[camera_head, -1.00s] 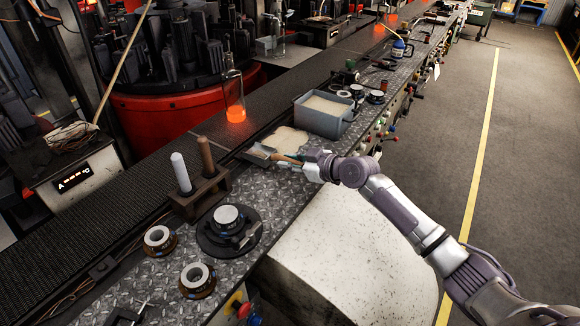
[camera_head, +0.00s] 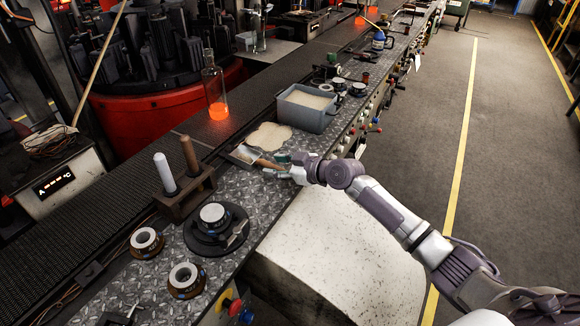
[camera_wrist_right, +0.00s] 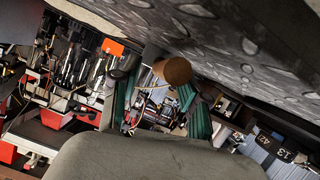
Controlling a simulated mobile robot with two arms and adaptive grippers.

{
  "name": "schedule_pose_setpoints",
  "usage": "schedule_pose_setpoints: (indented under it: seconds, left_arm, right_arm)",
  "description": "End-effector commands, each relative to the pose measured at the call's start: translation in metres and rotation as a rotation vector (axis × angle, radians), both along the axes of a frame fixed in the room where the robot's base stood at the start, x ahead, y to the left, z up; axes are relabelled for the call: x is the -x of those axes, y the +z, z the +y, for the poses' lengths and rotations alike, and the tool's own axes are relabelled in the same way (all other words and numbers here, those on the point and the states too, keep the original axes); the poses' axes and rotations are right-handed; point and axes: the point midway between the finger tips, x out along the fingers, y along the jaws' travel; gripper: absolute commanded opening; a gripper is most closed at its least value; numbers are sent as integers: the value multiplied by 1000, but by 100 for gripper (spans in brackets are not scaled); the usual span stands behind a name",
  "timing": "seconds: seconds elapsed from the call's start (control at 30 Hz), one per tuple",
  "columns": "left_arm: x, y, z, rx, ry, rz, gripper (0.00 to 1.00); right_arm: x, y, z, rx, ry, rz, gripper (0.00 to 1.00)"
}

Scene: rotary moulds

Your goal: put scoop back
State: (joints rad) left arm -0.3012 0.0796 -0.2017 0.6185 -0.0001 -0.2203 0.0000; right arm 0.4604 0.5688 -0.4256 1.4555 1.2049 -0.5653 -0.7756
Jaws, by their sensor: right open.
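The scoop has a flat metal pan (camera_head: 244,154) and a wooden handle (camera_head: 269,165). It lies at the diamond-plate bench, just in front of a flat patch of pale sand (camera_head: 270,137). My right gripper (camera_head: 284,167) is open at the handle end of the scoop. In the right wrist view the round end of the wooden handle (camera_wrist_right: 177,71) shows between the green finger pads of the right gripper (camera_wrist_right: 158,108). I cannot tell whether a pad touches it. The scoop's pan is hidden in that view. My left gripper is not in view.
A grey-blue bin (camera_head: 306,108) of pale sand stands behind the sand patch. A wooden stand (camera_head: 186,192) with two upright rods is left of the scoop. Round moulds (camera_head: 214,217) sit at the front. A glowing bottle (camera_head: 217,90) stands on the conveyor.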

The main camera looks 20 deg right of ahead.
Motion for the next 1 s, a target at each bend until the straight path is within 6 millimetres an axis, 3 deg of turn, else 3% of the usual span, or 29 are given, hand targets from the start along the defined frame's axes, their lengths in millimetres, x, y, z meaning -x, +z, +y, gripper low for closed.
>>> schedule_pose_setpoints:
  seconds: [0.5, 0.7, 1.0]
  left_arm:
    - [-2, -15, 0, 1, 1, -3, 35]
    - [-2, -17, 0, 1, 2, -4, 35]
    - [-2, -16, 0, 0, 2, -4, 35]
  right_arm:
    - [76, 33, -51, 4, 0, -1, 45]
    - [87, 40, -56, 1, 1, 0, 45]
    - [87, 41, -57, 0, 1, -1, 45]
